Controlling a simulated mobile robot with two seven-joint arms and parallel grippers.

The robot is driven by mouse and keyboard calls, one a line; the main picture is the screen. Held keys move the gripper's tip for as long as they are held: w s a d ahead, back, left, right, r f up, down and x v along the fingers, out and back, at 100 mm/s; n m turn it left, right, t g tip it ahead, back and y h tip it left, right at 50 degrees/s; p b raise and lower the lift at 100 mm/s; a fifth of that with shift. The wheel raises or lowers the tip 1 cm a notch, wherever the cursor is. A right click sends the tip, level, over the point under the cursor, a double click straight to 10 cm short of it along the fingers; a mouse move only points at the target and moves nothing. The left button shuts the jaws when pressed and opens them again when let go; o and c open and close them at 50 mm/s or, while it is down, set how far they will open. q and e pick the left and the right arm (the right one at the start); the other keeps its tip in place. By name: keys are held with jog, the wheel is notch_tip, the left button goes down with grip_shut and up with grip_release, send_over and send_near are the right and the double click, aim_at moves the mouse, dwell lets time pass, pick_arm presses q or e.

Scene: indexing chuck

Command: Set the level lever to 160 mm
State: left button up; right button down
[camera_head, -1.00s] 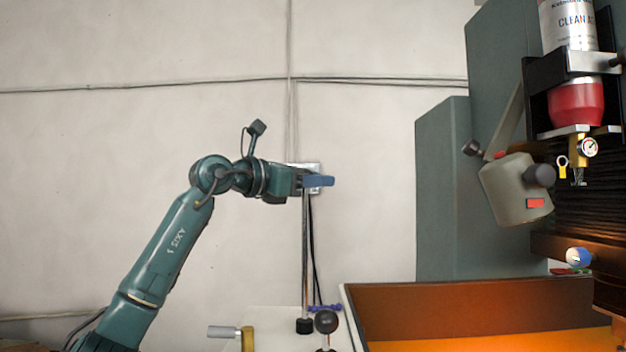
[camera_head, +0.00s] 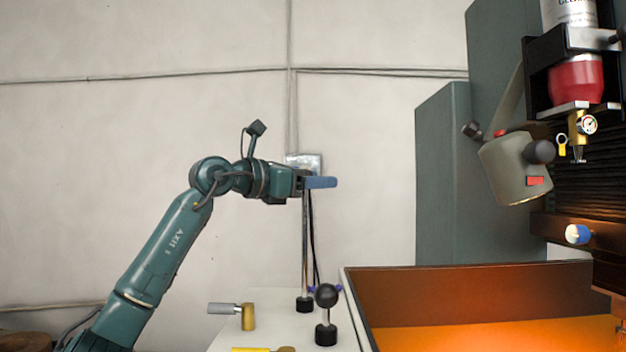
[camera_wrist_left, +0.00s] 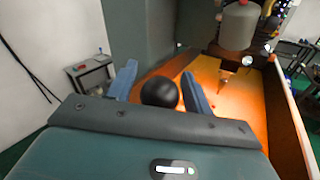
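A lever with a black ball knob (camera_head: 326,295) stands upright on a black base at the white table's front part; I see no readable mm scale. In the left wrist view a black ball (camera_wrist_left: 160,92) shows between my finger outlines. My left gripper (camera_head: 320,182) is level, well above the black knob in the head view, with its blue fingers pointing right. In the left wrist view my left gripper (camera_wrist_left: 160,86) has its two fingers apart, with no contact seen on the ball. My right gripper is not in view.
A metal post (camera_head: 305,250) rises behind my left gripper. An orange-lit tray (camera_head: 470,262) lies right of the white table (camera_head: 285,327). A brass-headed tool (camera_head: 247,316) lies left. A machine with a grey lamp head (camera_head: 517,170) stands right.

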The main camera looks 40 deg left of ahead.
pick_arm(q)
jog(key=shift+o, duration=0.2)
jog(key=b+v, duration=0.4)
jog(key=v, duration=0.9)
dwell(0.3)
